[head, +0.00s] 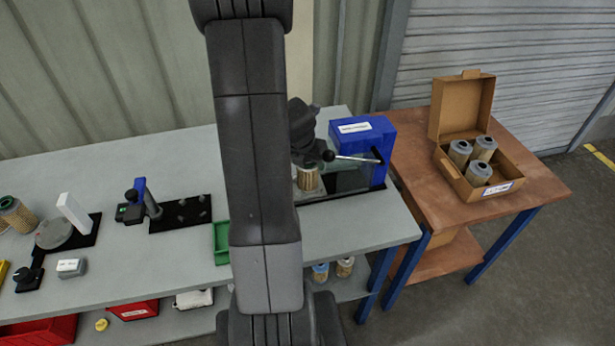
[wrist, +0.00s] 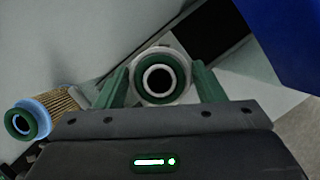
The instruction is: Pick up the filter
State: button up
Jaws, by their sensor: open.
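A filter (head: 308,179) with a tan pleated body stands on the workbench, beside the blue machine (head: 364,142). In the wrist view I look down on its round end, a pale rim with a green ring (wrist: 160,68) and a dark central hole. My gripper (wrist: 158,84) is open, with one green finger on each side of the filter in that view. I cannot tell whether the fingers touch it or how far down they reach. In the head view my arm and wrist hide the fingertips and the filter's top.
A filter with a blue end (wrist: 22,120) appears at lower left in the wrist view. Filters (head: 320,271) stand on the lower shelf. A cardboard box (head: 500,160) with 3 filters sits on the wooden table. A green bin (head: 221,243) is beside my arm.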

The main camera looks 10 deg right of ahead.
jog(key=shift+w+d+f, duration=0.1)
jog(key=shift+w+f, duration=0.15)
jog(key=shift+f, duration=0.4)
jog(key=c, duration=0.6)
jog(key=shift+r, duration=0.1)
jog(key=shift+c, duration=0.2)
